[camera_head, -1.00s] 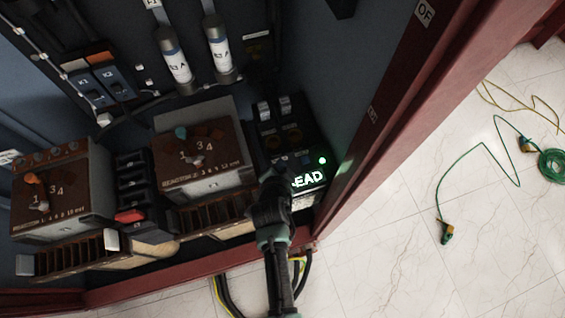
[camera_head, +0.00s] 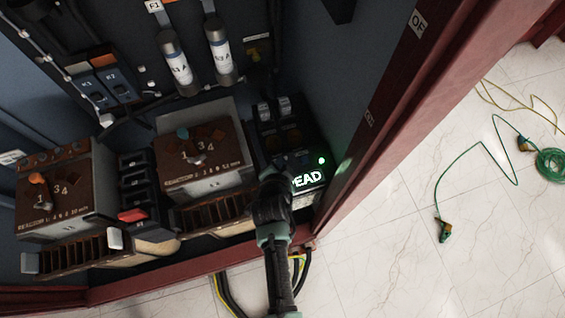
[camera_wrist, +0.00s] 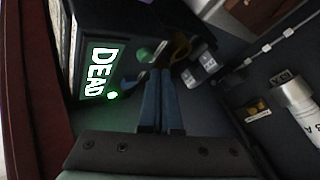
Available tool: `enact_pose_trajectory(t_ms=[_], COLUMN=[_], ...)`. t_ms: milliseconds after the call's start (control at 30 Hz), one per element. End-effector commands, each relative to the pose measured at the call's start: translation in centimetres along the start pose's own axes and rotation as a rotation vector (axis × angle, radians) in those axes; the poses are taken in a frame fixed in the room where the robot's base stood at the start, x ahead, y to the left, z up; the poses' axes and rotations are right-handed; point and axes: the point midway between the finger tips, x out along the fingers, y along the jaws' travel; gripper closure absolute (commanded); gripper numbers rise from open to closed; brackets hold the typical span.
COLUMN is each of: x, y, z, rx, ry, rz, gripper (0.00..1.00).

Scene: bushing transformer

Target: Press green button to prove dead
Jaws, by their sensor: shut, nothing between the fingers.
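The prove-dead unit's lit display (camera_head: 308,179) reads "DEAD" in white on green, partly behind my arm in the head view. It shows fully in the wrist view (camera_wrist: 98,70). A small green lamp (camera_head: 322,160) glows beside it, also in the wrist view (camera_wrist: 112,96). A round, dull green button (camera_wrist: 143,54) is on the dark unit face in the wrist view. My gripper (camera_wrist: 163,76) is shut and empty, its blue fingertips beside the button; contact cannot be told. In the head view my gripper (camera_head: 271,180) is at the unit, fingertips hard to make out.
The red cabinet frame (camera_head: 395,112) stands close on the right. Two brown-topped reactor boxes (camera_head: 200,150) (camera_head: 62,195) are left of the unit. Two white fuse tubes (camera_head: 222,58) are above. A green lead (camera_head: 478,148) lies on the tiled floor outside.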

Motion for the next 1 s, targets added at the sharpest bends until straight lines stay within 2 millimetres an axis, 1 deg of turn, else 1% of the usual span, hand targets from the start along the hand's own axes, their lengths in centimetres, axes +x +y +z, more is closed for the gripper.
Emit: enact_pose_trajectory(t_ms=[33, 100, 300, 400, 1000], x=[-0.7, -1.2, -2.6, -3.0, -2.9], y=[-0.5, -0.9, -1.9, -2.2, -2.1], z=[-0.5, -0.9, -2.0, -2.2, -2.1], rx=[0.001, 0.001, 0.001, 0.0, 0.0], ry=[0.0, 0.001, 0.001, 0.0, 0.0], rz=[0.0, 0.0, 0.001, 0.0, 0.0], gripper=[1.0, 1.0, 1.0, 1.0, 1.0])
